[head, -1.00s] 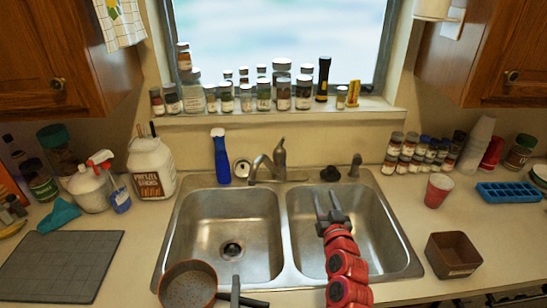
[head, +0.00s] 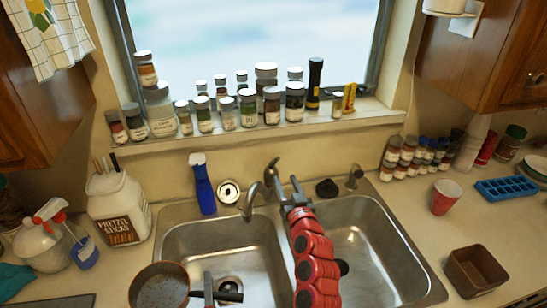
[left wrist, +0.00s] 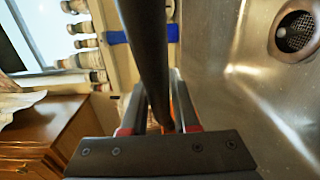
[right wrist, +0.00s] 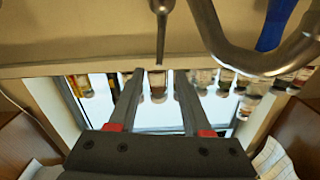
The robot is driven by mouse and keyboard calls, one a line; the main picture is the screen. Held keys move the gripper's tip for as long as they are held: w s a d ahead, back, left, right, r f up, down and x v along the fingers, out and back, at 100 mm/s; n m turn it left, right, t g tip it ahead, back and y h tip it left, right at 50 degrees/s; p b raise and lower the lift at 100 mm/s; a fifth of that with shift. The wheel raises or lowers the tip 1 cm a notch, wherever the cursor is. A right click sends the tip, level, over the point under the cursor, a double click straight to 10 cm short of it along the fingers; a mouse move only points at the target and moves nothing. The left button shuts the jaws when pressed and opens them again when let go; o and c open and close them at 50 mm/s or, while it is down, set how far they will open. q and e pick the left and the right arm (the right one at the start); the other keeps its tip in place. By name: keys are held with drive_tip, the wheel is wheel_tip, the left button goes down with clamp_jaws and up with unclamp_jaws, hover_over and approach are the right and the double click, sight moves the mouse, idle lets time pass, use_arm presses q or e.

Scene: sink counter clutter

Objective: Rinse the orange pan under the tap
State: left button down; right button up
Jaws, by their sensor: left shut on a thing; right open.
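The orange pan (head: 160,287) is at the front left edge of the left sink basin, its dark inside facing up. My left gripper (head: 222,290) is shut on its dark handle, which runs between the fingers in the left wrist view (left wrist: 150,55). The metal tap (head: 250,202) stands behind the basins, with its spout toward the left basin. My right gripper (head: 288,190) is open and empty just right of the tap. In the right wrist view the tap lever (right wrist: 161,35) points between the open fingertips, and the curved spout (right wrist: 215,40) is to the right.
A black stopper (head: 327,188) lies behind the right basin (head: 375,245). A red cup (head: 445,197) and a brown box (head: 474,270) are at right. Jars line the windowsill.

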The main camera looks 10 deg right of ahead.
sight(277, 161)
drive_tip(key=w+p, duration=0.3)
drive_tip(key=w, duration=0.6)
drive_tip(key=shift+w+a, duration=0.15)
drive_tip(key=shift+w, duration=0.25)
drive_tip(key=shift+w+r+p, duration=0.1)
drive_tip(key=shift+w+p, duration=0.2)
drive_tip(key=shift+w, duration=0.3)
clamp_jaws()
idle(0.6)
